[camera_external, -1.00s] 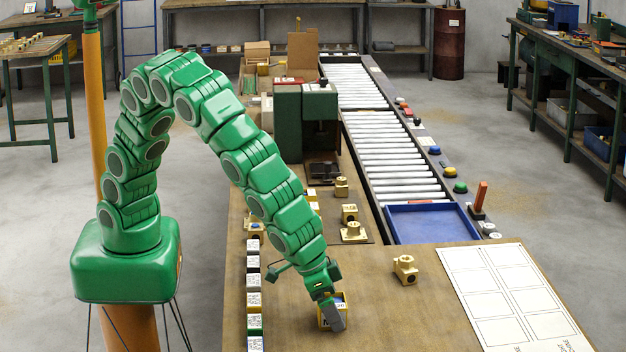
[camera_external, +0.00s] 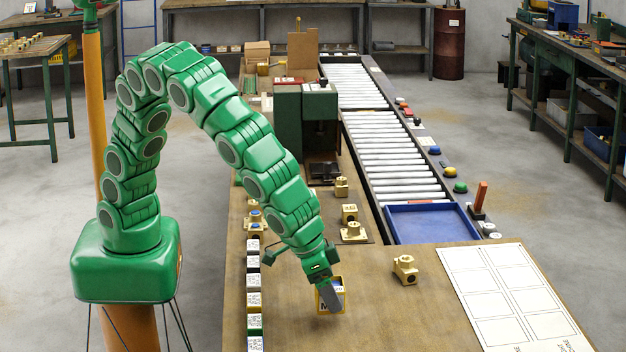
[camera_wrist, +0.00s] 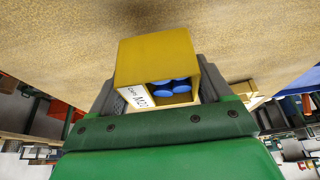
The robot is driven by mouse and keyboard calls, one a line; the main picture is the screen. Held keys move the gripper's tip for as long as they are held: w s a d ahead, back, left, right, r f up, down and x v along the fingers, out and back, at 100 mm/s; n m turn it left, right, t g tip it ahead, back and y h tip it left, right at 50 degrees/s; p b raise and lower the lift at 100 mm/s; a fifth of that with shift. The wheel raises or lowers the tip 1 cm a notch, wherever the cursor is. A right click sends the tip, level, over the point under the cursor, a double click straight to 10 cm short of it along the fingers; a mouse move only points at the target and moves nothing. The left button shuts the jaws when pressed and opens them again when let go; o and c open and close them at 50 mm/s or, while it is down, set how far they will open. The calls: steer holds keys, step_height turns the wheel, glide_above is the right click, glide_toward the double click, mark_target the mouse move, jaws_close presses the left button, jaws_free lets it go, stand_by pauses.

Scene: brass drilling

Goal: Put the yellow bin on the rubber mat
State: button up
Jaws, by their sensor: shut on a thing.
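The yellow bin (camera_external: 324,305) is between the fingers of my gripper (camera_external: 329,295), over the front left of the brown bench. In the wrist view the yellow bin (camera_wrist: 153,60) sits between the grey jaws, with blue round pieces inside and a white label on its side. My gripper is shut on it. The bin looks slightly above the bench top, but the gap is hard to judge.
A row of labelled bins (camera_external: 254,300) runs along the bench's left edge. Brass fittings (camera_external: 353,231) stand behind the bin, and another brass fitting (camera_external: 405,269) stands to its right. A blue tray (camera_external: 447,232) ends the roller conveyor. A white sheet (camera_external: 505,295) lies at right.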

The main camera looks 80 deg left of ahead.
steer(key=s+a+r, duration=0.8)
steer(key=s+r, duration=0.1)
steer(key=s, duration=0.1)
steer(key=shift+s, duration=0.3)
steer(key=shift+a+r, duration=0.1)
